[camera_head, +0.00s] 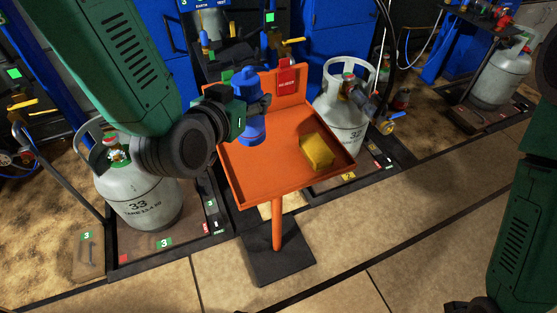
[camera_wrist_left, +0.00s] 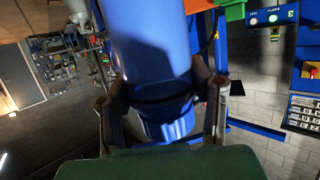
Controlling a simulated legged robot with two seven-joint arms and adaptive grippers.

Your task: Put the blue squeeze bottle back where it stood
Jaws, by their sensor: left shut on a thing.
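The blue squeeze bottle (camera_head: 250,124) is upright at the back left part of the orange tray (camera_head: 262,163). My left gripper (camera_head: 256,105) is shut on its middle. In the left wrist view the bottle (camera_wrist_left: 150,50) fills the middle, between the two fingers of the left gripper (camera_wrist_left: 163,105). I cannot tell whether the bottle's base touches the tray. My right arm shows at the right edge of the head view, but its gripper's fingers are not visible.
A yellow sponge-like block (camera_head: 317,151) lies at the tray's right side. A red card (camera_head: 287,80) is on the tray's back plate. Grey gas cylinders stand left (camera_head: 137,190) and right (camera_head: 341,117) of the tray. The tray's front left is bare.

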